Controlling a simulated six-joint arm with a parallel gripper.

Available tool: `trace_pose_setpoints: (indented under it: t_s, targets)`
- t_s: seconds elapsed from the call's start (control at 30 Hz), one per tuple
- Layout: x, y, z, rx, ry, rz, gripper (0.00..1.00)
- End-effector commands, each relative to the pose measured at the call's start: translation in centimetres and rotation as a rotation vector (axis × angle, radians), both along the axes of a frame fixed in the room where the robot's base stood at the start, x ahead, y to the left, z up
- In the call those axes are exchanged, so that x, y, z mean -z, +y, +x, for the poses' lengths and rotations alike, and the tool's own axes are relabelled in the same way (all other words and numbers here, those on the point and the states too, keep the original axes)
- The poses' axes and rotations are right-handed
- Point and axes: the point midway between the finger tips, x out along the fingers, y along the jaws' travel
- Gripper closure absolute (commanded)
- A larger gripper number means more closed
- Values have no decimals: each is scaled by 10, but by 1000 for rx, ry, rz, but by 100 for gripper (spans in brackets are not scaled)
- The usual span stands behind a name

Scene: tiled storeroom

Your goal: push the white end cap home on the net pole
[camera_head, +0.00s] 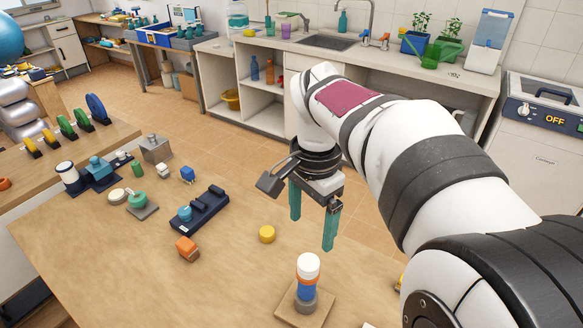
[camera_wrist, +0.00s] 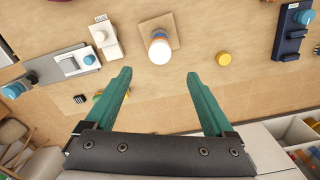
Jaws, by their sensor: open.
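The white end cap (camera_head: 308,265) is the top piece of a short upright stack near the front of the table. Below it the net pole (camera_head: 305,290) shows blue and orange bands above a grey foot on a square wooden base (camera_head: 290,313). I cannot tell whether a gap is left under the cap. In the wrist view the white cap (camera_wrist: 160,50) lies beyond the fingertips, between their lines. My gripper (camera_head: 312,231) has two teal fingers spread apart with nothing between them. It hangs above and behind the stack, apart from it; the open fingers also show in the wrist view (camera_wrist: 158,75).
A yellow disc (camera_head: 267,234) lies left of the stack. An orange block (camera_head: 187,248) and a dark blue fixture (camera_head: 200,208) are farther left. Several small parts stand at the table's far left. The wood between the orange block and the stack is mostly clear.

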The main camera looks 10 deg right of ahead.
Motion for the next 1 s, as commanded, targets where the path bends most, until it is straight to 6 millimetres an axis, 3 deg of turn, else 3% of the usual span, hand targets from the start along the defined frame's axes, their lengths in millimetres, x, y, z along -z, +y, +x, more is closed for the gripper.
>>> trace_pose_setpoints:
  t_s: [0.1, 0.23, 0.67, 0.77, 0.9, 1.0]
  targets:
    - [-28, 0, 1, 1, -3, -1, 12]
    - [-44, 0, 0, -1, 0, 0, 12]
    - [-48, 1, -3, -8, 2, 1, 12]
    - [-37, 9, -37, -112, 6, 26, 12]
    - [6, 29, -124, -382, -2, 92, 12]
    - [41, 41, -174, -527, -17, 131, 12]
